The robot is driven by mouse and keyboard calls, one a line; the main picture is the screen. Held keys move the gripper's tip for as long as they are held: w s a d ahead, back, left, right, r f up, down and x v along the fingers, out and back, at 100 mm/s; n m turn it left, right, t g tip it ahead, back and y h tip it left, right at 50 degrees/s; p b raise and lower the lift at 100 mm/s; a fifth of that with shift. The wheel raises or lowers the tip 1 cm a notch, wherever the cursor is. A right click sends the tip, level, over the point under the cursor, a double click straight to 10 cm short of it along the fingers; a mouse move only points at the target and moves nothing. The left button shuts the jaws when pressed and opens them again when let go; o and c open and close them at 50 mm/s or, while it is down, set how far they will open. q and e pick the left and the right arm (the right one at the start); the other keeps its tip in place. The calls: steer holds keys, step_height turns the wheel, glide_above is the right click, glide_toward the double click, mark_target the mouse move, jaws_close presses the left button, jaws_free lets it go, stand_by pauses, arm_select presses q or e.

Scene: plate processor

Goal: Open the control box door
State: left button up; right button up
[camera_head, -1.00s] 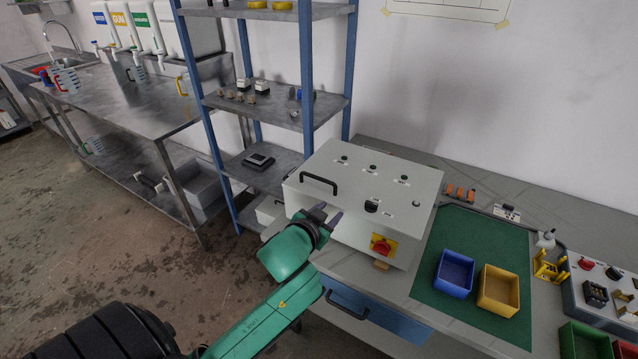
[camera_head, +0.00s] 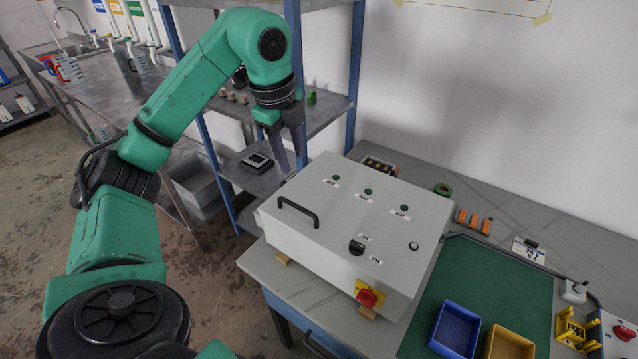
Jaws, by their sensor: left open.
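The control box (camera_head: 335,262) is a light grey box on the workbench in the middle of the picture. Its door, the top panel (camera_head: 345,205), looks closed. The panel carries a black bar handle (camera_head: 298,211) at its left side, several labelled buttons and a black latch knob (camera_head: 356,247). A red and yellow switch (camera_head: 368,295) sits on the front side. My left gripper (camera_head: 288,161) points down above the far left corner of the box, open and empty, apart from the handle. My right gripper is not in view.
The blue-framed shelf rack (camera_head: 355,75) stands behind my left arm. A green mat (camera_head: 495,285) holds a blue bin (camera_head: 455,330) and a yellow bin (camera_head: 508,344) at the right. A green roll (camera_head: 443,190) lies behind the box.

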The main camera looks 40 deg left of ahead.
arm_select(q)
steer(key=f, duration=0.1)
steer(key=b, duration=0.2)
glide_toward(299, 207)
steer(key=f, duration=0.5)
steer(key=shift+w+a+p, duration=0.1)
steer(key=shift+w+p, duration=0.15)
steer(key=shift+p, duration=0.15)
steer(key=shift+w+f, duration=0.3)
steer(key=shift+f, duration=0.3)
steer(key=shift+w+f, duration=0.25)
steer(key=shift+f, duration=0.5)
steer(key=shift+s, duration=0.25)
steer(key=shift+c, duration=1.3)
steer(key=shift+w, duration=0.1)
jaws_close()
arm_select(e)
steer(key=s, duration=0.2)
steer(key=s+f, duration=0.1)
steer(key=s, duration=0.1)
